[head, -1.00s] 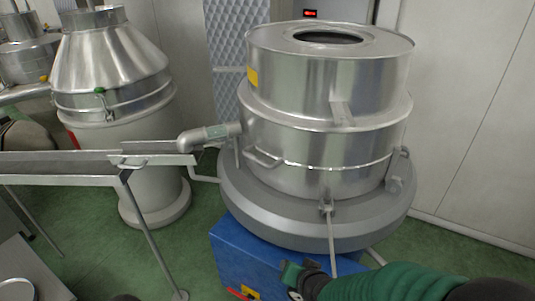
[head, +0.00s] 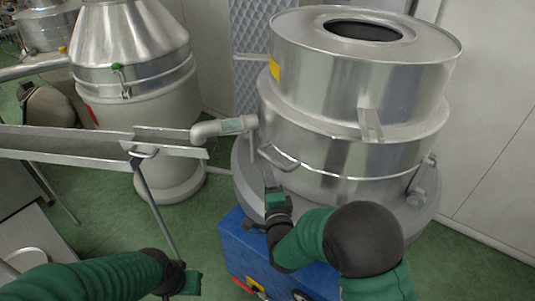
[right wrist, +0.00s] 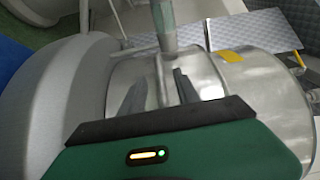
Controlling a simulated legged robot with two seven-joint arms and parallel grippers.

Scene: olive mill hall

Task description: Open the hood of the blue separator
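The blue separator has a shiny steel drum hood (head: 310,100) with a round top opening. The hood sits in a wide grey ring (head: 245,175) above a blue base (head: 235,245). A curved handle (head: 278,157) projects from the hood's left front. My right gripper (head: 269,177) is just below this handle; the head view does not show whether they touch. In the right wrist view its fingers (right wrist: 158,90) are apart, in front of the hood wall (right wrist: 215,75), with nothing clearly gripped. My left gripper (head: 185,283) is low at the left, its fingers unclear.
A grey pipe (head: 222,127) runs from the hood's left side above a metal trough (head: 80,145) on thin legs. A second steel vessel (head: 130,70) stands behind it at left. A wall (head: 490,120) is close on the right. Green floor (head: 105,210) shows below the trough.

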